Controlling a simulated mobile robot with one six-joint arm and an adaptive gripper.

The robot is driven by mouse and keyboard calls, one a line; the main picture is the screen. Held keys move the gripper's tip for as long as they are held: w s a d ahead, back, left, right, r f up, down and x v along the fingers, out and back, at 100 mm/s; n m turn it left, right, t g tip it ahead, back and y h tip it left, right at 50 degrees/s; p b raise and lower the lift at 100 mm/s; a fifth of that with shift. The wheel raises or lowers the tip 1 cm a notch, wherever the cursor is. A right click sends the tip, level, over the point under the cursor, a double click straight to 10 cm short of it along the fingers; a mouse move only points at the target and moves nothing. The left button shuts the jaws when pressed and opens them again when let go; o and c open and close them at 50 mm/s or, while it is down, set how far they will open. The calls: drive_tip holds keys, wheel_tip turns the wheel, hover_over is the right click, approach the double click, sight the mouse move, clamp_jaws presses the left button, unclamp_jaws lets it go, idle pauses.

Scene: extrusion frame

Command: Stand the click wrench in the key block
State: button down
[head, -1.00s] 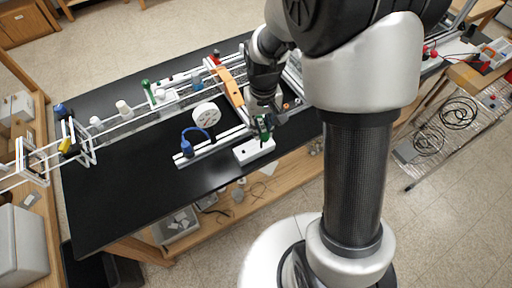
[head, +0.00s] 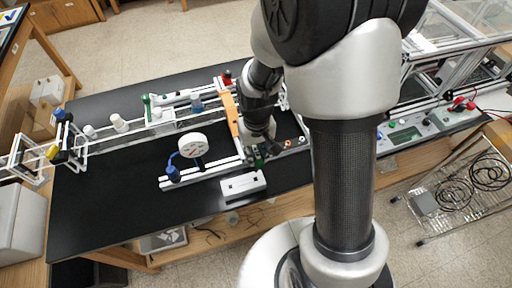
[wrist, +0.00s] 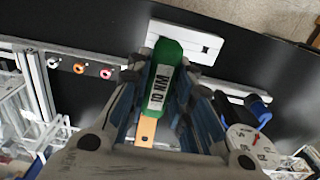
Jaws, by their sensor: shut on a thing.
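The click wrench (wrist: 168,53) has a green head end with a white "10 NM" label and a tan lower part. My gripper (wrist: 164,80) is shut on it in the wrist view. In the head view, my gripper (head: 260,154) is low over the bench, just behind the key block, and a little green shows at its tip. The key block (head: 243,185) is white with dark slots and lies near the bench's front edge. In the wrist view the key block (wrist: 203,46) lies beyond the wrench, partly covered by it. The wrench's lower end is hidden.
A dial gauge (head: 192,147) and a blue clamp (head: 173,174) stand left of my gripper. An orange bar (head: 231,113) and aluminium rails lie behind. Coloured rings (wrist: 80,68) sit on a rail.

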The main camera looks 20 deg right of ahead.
drive_tip(key=shift+s+a, duration=0.2)
drive_tip(key=shift+a, duration=0.1)
drive_tip(key=shift+d+f+b, duration=0.1)
drive_tip(key=shift+f+b, duration=0.25)
drive_tip(key=shift+f, duration=0.05)
drive_tip(key=shift+w+f+b, duration=0.1)
drive_tip(key=shift+f+b, duration=1.5)
drive_tip(key=shift+f, duration=0.3)
drive_tip(key=shift+f, duration=0.2)
drive_tip(key=shift+f+b, duration=1.8)
drive_tip(key=shift+f, duration=0.15)
drive_tip(key=c, duration=1.3)
unclamp_jaws()
drive_tip(key=shift+c, duration=0.2)
